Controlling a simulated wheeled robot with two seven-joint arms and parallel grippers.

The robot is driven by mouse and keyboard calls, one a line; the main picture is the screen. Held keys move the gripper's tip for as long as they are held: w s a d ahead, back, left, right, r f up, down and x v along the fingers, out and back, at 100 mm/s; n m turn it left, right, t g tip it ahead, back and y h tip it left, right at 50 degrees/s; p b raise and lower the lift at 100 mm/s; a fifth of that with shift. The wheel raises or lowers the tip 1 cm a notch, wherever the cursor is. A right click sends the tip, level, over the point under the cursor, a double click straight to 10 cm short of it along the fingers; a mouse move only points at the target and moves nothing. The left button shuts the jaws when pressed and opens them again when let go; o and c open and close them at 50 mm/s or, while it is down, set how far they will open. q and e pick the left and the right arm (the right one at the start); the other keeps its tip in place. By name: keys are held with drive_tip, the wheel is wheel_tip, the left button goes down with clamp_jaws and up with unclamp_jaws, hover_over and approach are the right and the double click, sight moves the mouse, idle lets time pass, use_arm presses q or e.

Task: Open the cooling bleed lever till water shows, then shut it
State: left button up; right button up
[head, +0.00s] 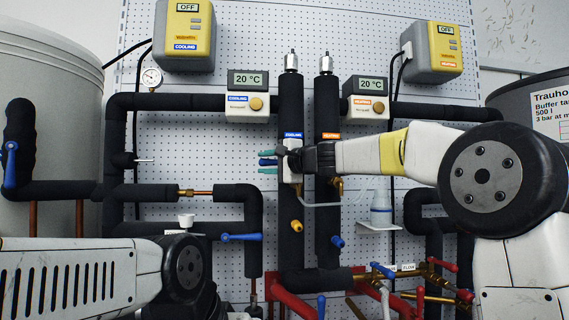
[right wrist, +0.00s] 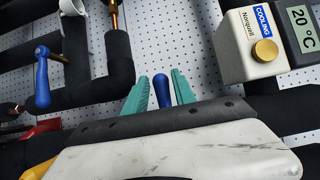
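The cooling bleed lever (head: 265,162) is a small blue handle on the left black riser, just below a blue COOLING label (head: 292,135). My right gripper (head: 266,161) reaches in from the right, with its teal fingers on either side of the lever. In the right wrist view, the blue lever (right wrist: 161,90) stands between the two teal fingertips (right wrist: 160,88), with narrow gaps seeming to show beside it. The bleed valve body is mostly hidden behind the gripper. A bottle (head: 381,207) stands on a small shelf at right; no water flow can be made out. My left gripper is out of view.
A second riser (head: 328,100) with an orange label stands just right of the cooling one. Other blue handles include one on the lower left pipe (head: 241,237). A thin bent grey pipe (head: 322,204) runs below my right wrist. Red and blue valves crowd the bottom right.

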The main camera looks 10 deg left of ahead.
sight(276, 162)
drive_tip(key=shift+d, duration=0.15)
clamp_jaws()
drive_tip(key=shift+s, duration=0.1)
drive_tip(key=shift+s+d, duration=0.35)
drive_tip(key=shift+s, duration=0.3)
drive_tip(key=shift+s+d, duration=0.35)
drive_tip(key=shift+s, duration=0.25)
drive_tip(key=shift+s+d, duration=0.1)
drive_tip(key=shift+v, duration=1.4)
drive_tip(key=shift+s, duration=0.15)
